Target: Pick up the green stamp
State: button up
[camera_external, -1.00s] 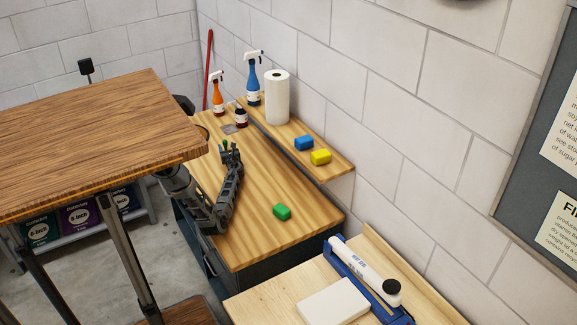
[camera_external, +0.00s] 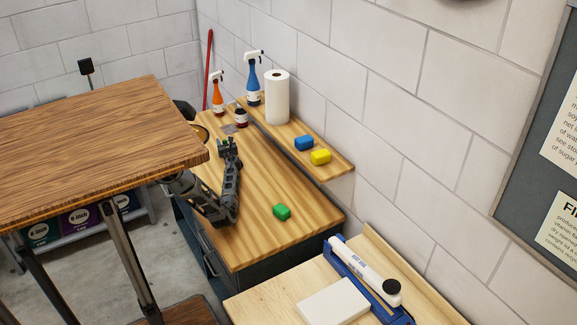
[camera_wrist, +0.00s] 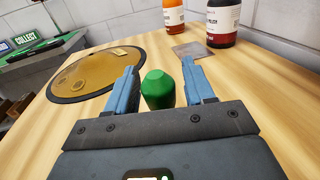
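The green stamp (camera_wrist: 158,90) stands on the wooden bench between the two blue-grey fingers of my gripper in the wrist view. My gripper (camera_wrist: 160,84) is open, with a finger on each side of the stamp and what looks like a narrow gap on both sides. In the external view my gripper (camera_external: 227,143) is low over the far left part of the bench (camera_external: 255,185), and it mostly hides the stamp there.
A round dark-rimmed disc (camera_wrist: 88,75) lies left of my gripper. A small grey plate (camera_wrist: 192,50), an orange bottle (camera_wrist: 173,16) and a dark bottle (camera_wrist: 222,24) are beyond. A green block (camera_external: 282,211) lies nearer the bench's front. Blue (camera_external: 304,143) and yellow blocks (camera_external: 320,157) sit on the shelf.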

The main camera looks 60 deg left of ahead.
jog(key=c, duration=0.9)
jog(key=shift+o, duration=0.2)
